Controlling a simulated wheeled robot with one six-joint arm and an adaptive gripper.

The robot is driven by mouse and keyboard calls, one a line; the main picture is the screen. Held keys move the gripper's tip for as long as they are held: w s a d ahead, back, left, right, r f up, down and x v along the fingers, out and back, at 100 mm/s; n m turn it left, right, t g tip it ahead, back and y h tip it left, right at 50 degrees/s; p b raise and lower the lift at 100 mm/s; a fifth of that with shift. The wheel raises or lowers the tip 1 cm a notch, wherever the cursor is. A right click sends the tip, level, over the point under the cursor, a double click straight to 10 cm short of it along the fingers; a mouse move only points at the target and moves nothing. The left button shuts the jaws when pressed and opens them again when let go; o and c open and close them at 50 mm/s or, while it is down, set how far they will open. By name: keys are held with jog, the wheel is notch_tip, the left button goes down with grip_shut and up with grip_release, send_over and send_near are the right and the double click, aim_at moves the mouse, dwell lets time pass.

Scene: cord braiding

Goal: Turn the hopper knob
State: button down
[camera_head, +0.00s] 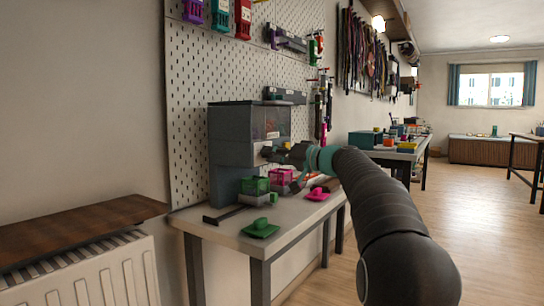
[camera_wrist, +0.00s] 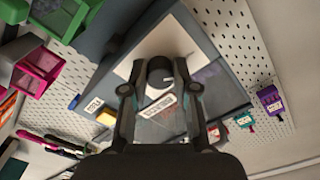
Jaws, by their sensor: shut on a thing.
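The hopper (camera_head: 226,152) is a grey box-shaped dispenser with a clear front window, standing on the table against the pegboard. It also fills the middle of the wrist view (camera_wrist: 113,35). Its knob (camera_wrist: 158,78) is a dark round piece on the pale front panel. My gripper (camera_wrist: 159,68) is shut on the knob, with one finger on each side of it. In the head view my gripper (camera_head: 272,153) meets the hopper's front below the window, and the knob is hidden there.
Below the hopper's front are a green bin (camera_head: 255,186) and a pink bin (camera_head: 281,176). A green dish (camera_head: 261,228) and a pink dish (camera_head: 317,195) lie near the front edge of the table (camera_head: 226,231). The pegboard (camera_head: 190,110) stands behind. Open floor lies right.

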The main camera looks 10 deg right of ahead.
jog(key=m+p, duration=0.5)
jog(key=m, duration=0.6)
jog(key=shift+r+m, duration=0.15)
jog(key=shift+m, duration=0.15)
jog(key=shift+p, duration=0.3)
dwell(0.4)
jog(key=c, duration=0.9)
grip_release()
jog(key=shift+s, duration=0.1)
jog(key=v, duration=1.2)
